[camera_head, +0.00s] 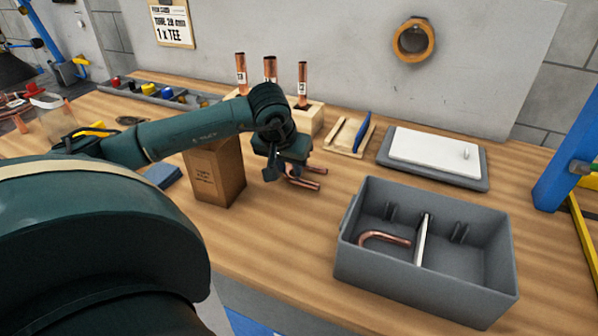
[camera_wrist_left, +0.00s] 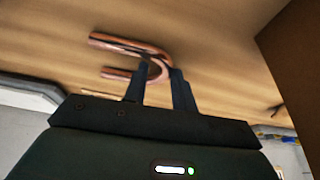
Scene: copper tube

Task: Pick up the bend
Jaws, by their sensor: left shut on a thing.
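A copper U-shaped bend (camera_head: 308,177) is held in my left gripper (camera_head: 283,172) above the table, right of the cardboard box. In the left wrist view the bend (camera_wrist_left: 130,46) sits with its curve between the two dark fingers of the gripper (camera_wrist_left: 162,80), and its two legs point left. The fingers are shut on it. Another copper bend (camera_head: 384,238) lies in the left compartment of the grey divided bin (camera_head: 490,290). My right gripper is not in view.
A cardboard box (camera_head: 215,172) stands just left of the gripper. Behind are a wooden block (camera_head: 308,120) with upright copper tubes, a wooden tray with a blue tool (camera_head: 363,132), and a grey case with a white lid (camera_head: 433,150). Table between gripper and bin is clear.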

